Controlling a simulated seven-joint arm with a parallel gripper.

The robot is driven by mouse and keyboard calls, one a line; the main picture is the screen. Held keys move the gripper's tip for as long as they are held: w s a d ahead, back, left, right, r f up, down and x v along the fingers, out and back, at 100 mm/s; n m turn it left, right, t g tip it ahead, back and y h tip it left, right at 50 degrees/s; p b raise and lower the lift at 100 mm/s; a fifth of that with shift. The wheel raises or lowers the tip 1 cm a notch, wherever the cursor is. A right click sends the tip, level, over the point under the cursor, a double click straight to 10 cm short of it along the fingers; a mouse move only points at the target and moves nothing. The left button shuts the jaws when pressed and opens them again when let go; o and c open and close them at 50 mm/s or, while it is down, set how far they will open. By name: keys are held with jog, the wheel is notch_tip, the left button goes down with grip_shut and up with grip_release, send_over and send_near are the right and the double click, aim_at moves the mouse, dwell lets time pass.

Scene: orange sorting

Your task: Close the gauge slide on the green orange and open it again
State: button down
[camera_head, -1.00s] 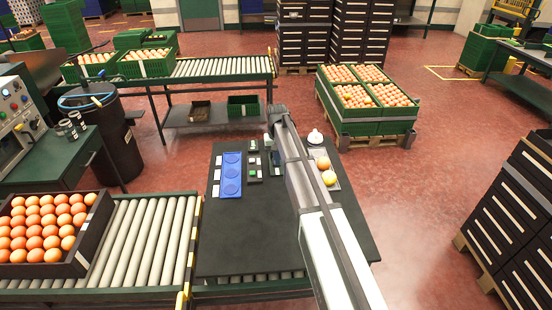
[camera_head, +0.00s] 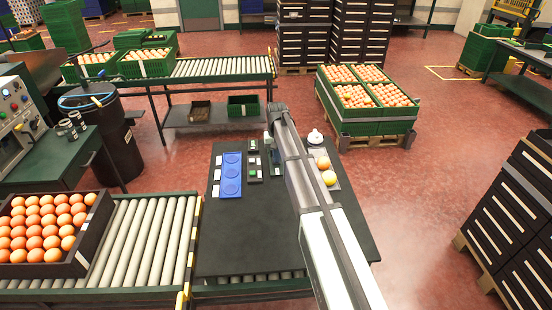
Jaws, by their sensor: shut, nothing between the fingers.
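My gripper (camera_head: 270,139) is at the far end of my arm, over the back of the dark work table (camera_head: 245,235). It is small and mostly hidden by the arm; it is shut with nothing in it. A small dark device (camera_head: 275,161), perhaps the gauge, stands just below it in the picture, partly behind the arm; its slide cannot be made out. An orange fruit (camera_head: 323,163) and a yellower fruit (camera_head: 329,178) lie on a light tray (camera_head: 335,187) right of the arm. No clearly green orange shows; one may be hidden by the arm.
A blue tray (camera_head: 231,194) with round recesses lies at the table's left, beside a dark strip with small blocks (camera_head: 253,164). A white round object (camera_head: 315,137) stands at the back right. The table's front half is clear. A roller conveyor (camera_head: 135,240) adjoins on the left.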

jog(key=shift+w, duration=2.5)
dwell(2.2)
jog(key=shift+s, duration=0.1)
jog(key=shift+s, duration=1.05)
jog(key=shift+r, duration=4)
